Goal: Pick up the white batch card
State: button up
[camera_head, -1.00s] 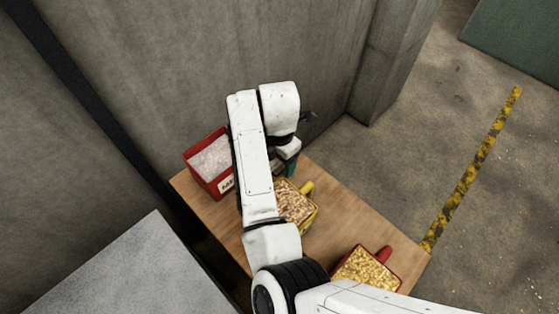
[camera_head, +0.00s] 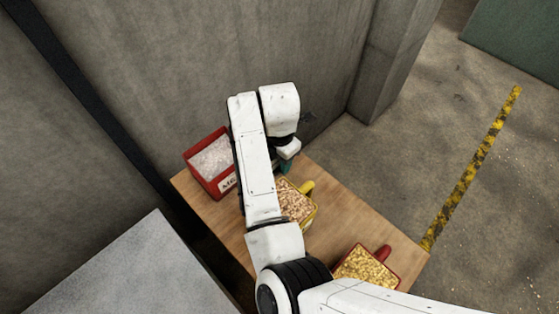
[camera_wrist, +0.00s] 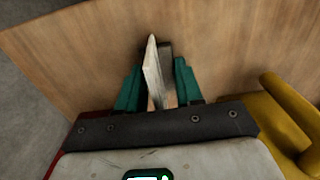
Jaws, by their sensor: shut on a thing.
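The white batch card (camera_wrist: 153,72) stands on edge between the two teal fingers of my gripper (camera_wrist: 158,82) in the wrist view. A dark grey-brown piece shows right behind it. The fingers are shut on the card, over the wooden table. I cannot tell whether the card still touches the table.
A red bin (camera_head: 226,186) of pale grain stands left of my arm. A yellow container (camera_head: 307,188) of grain is close on the right, and a red one (camera_head: 383,252) stands nearer. The wooden table (camera_head: 336,222) meets a concrete wall behind.

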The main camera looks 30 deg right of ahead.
jog(key=shift+c, duration=0.9)
